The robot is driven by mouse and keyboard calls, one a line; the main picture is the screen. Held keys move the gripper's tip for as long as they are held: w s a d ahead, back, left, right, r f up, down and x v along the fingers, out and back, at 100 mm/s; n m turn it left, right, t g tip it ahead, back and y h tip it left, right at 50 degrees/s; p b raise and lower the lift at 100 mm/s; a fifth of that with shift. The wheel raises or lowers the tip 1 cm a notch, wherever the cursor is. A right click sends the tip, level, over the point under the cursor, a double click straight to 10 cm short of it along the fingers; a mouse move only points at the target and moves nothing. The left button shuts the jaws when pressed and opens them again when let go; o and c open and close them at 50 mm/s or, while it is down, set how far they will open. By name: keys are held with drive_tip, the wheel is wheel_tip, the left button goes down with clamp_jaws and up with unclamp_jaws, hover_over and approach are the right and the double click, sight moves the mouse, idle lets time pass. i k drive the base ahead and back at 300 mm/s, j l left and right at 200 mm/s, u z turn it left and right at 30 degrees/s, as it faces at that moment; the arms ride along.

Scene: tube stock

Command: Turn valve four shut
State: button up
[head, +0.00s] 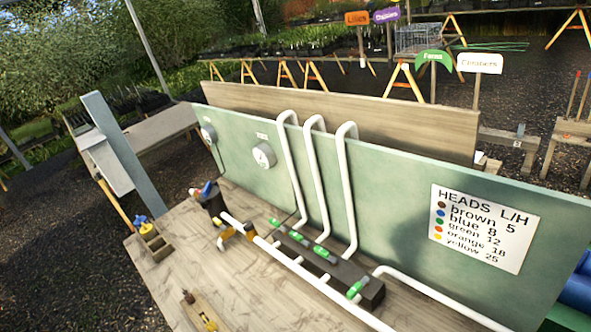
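A dark manifold block (325,268) lies on the wooden bench below the green backboard. Several green-handled valves stand in a row along it. The handle at the near right end (356,289) points a different way from the others. The other handles are one at the far left end (275,222), a second beside it (297,236) and a third in the middle (322,251). I cannot read any valve numbers, so I cannot tell which is valve four. My gripper is not in view.
White pipes (349,190) rise from the manifold over the backboard (400,190). A long white pipe (290,262) runs in front of it. Dark fittings (212,200), a wooden holder (154,242) and a small wooden block (200,312) sit left. Bare bench (190,265) lies between.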

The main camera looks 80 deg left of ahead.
sight(356, 289)
drive_tip(key=u, duration=1.45)
drive_tip(key=i+j+z, duration=0.4)
drive_tip(key=j, duration=0.25)
drive_tip(key=i+j+z, duration=0.2)
drive_tip(key=j, duration=0.15)
